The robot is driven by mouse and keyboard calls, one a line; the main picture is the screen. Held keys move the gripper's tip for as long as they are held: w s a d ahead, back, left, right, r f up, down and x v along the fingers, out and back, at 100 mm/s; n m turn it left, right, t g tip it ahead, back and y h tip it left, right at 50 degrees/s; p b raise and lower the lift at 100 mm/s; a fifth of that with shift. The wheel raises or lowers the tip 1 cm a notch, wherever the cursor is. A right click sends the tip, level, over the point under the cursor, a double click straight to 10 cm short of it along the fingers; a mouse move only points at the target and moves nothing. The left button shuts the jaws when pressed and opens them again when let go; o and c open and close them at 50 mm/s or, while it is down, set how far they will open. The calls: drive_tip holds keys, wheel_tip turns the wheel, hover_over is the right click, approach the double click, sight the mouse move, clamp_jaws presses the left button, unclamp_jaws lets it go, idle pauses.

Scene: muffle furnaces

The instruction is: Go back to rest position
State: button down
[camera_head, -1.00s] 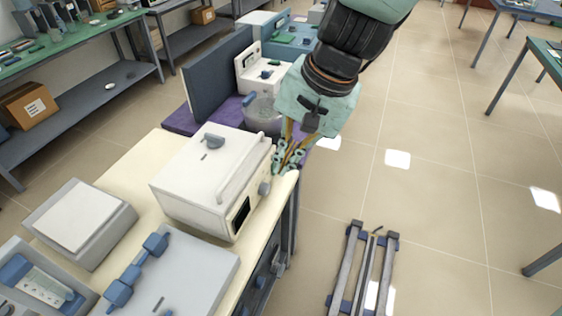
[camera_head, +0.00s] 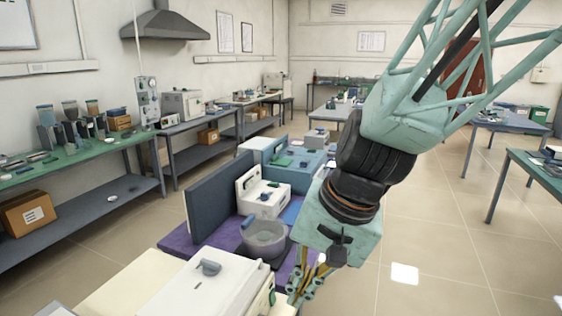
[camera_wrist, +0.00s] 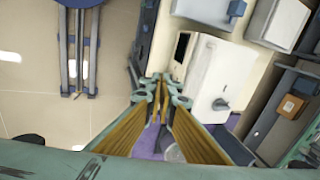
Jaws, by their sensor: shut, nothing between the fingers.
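My gripper (camera_head: 305,286) hangs at the lower middle of the head view, pointing down, at the right side of the white muffle furnace (camera_head: 195,285). Its fingers are shut and empty. In the wrist view the gripper (camera_wrist: 160,82) shows its closed fingertips, with the furnace (camera_wrist: 215,70) just right of them. The furnace looks closed, though its front is cut off in the head view. I cannot tell whether the fingertips touch it.
A grey pot (camera_head: 265,238) and a white instrument (camera_head: 262,195) stand on a purple surface (camera_head: 215,236) behind the furnace. A dark blue panel (camera_head: 218,195) stands to their left. Open floor (camera_head: 430,240) lies to the right. A green-topped bench (camera_head: 80,165) runs along the left.

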drive_tip(key=s+d+r+n+t+h, duration=0.1)
drive_tip(key=s+d+r, duration=0.5)
drive_tip(key=s+d, duration=0.3)
drive_tip(key=s+d+r+n+t+h, duration=0.1)
drive_tip(key=s+d+r+n+h, duration=0.1)
drive_tip(key=s+d+r, duration=0.4)
drive_tip(key=s+d, duration=0.2)
drive_tip(key=s, duration=0.1)
drive_tip(key=shift+d+r, duration=0.2)
drive_tip(key=shift+d, duration=0.2)
drive_tip(key=c, duration=3.4)
unclamp_jaws()
drive_tip(key=shift+c, duration=0.2)
